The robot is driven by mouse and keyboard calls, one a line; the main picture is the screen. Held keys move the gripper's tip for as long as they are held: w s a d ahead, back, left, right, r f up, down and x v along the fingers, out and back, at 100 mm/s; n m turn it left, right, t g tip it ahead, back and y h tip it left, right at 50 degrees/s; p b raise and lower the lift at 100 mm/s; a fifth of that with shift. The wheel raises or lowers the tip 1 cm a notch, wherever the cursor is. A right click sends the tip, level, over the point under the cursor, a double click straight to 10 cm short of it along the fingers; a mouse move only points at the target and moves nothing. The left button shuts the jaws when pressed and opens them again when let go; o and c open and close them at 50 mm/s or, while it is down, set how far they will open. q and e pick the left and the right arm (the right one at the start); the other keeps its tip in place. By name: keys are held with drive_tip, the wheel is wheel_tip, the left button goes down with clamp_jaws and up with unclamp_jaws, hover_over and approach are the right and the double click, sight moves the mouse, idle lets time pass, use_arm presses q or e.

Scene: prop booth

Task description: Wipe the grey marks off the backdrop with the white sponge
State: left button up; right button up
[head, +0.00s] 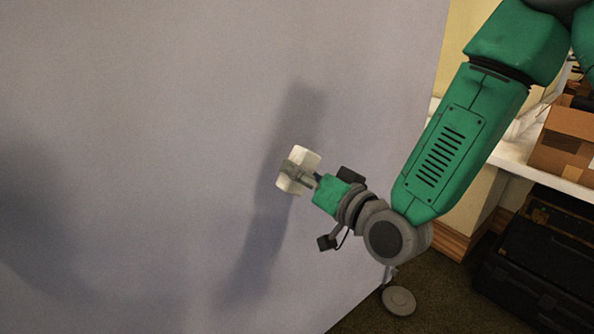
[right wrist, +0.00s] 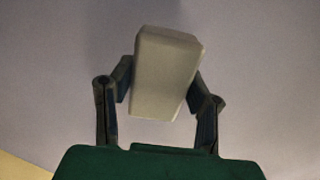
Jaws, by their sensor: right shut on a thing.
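The white sponge (head: 305,158) is held by my right gripper (head: 297,172) in front of the backdrop (head: 150,90). In the right wrist view the sponge (right wrist: 165,75) sits between the two fingers of the right gripper (right wrist: 163,85), slightly tilted. I cannot tell whether the sponge touches the backdrop. The backdrop is a large pale grey-violet sheet filling most of the head view. Dark soft shadows lie across it, and I cannot make out distinct grey marks. My left gripper is not in view.
A white shelf (head: 520,160) with a cardboard box (head: 565,140) stands at the right. Dark cases (head: 535,265) sit below it on the brown carpet (head: 440,290). A round grey foot (head: 399,300) stands by the backdrop's lower right edge. The area left of my right gripper is clear.

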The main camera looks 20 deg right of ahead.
drive_tip(key=v, duration=0.3)
idle(0.5)
drive_tip(key=shift+f, duration=0.1)
